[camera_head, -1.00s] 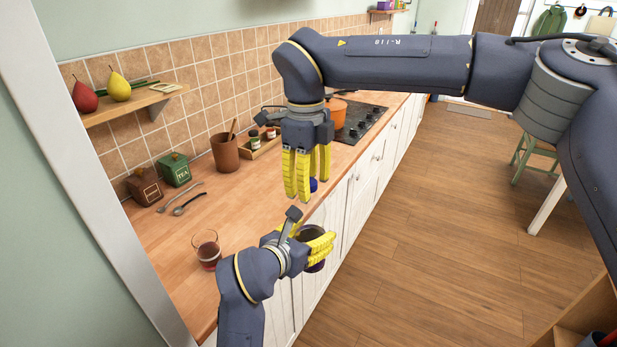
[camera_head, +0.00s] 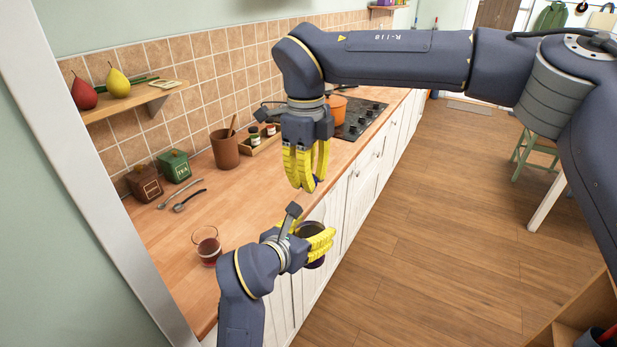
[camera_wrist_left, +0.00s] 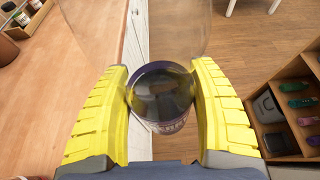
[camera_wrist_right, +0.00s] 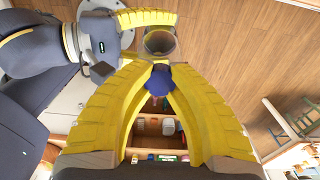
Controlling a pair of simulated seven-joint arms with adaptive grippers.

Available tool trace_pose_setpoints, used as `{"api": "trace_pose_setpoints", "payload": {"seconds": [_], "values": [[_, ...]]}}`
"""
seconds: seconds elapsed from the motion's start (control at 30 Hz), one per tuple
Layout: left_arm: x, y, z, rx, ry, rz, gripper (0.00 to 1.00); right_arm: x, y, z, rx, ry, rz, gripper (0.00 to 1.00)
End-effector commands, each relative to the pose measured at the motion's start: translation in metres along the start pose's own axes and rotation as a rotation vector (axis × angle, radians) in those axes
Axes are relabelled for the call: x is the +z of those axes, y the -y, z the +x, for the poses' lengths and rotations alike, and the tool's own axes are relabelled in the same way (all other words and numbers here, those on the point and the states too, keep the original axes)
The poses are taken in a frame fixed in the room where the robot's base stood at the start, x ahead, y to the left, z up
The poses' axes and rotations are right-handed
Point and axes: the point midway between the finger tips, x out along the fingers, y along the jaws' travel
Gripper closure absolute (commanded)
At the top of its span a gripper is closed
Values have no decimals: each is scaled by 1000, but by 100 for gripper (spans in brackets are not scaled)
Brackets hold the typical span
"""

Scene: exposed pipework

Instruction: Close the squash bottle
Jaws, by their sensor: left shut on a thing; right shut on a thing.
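My left gripper (camera_head: 308,243) is shut on the squash bottle (camera_head: 317,229), at the front edge of the counter. In the left wrist view the bottle (camera_wrist_left: 160,100) is between both yellow fingers, with clear walls, a purple label band and dark contents. Its round open top (camera_wrist_right: 160,41) shows in the right wrist view. My right gripper (camera_head: 305,182) is above and apart from the bottle, fingers pointing down. It is shut on a small blue cap (camera_wrist_right: 158,79), held at its fingertips. In the head view the fingers mostly hide the cap.
A glass of dark red drink (camera_head: 207,246) stands on the wooden counter (camera_head: 235,205) to the left. Two spoons (camera_head: 183,198), tea (camera_head: 174,166) and brown (camera_head: 144,182) canisters, and a brown pot (camera_head: 224,149) are farther back. Open floor (camera_head: 430,220) lies right.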

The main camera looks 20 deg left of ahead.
Motion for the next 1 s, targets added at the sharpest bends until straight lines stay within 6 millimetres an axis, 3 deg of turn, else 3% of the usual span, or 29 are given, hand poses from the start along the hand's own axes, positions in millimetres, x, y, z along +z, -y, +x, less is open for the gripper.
{"api": "trace_pose_setpoints", "payload": {"seconds": [0.07, 0.1, 0.3, 0.67, 1.0], "values": [[1, 0, 0, 0, 2, 0, 100, 0, 0, 0, -1, 1, 0, 100], [1, 0, 0, 0, 2, 0, 100, 0, 0, 0, -1, 1, 0, 79], [0, 0, 0, 0, 2, 0, 100, 0, 0, 0, -1, 1, 0, 59], [1, 0, 0, 0, 2, 0, 100, 0, 1, -8, -3, 2, 1, 59], [1, 0, 0, 0, 2, 0, 100, 0, 1, -63, -4, 1, 2, 59]]}}
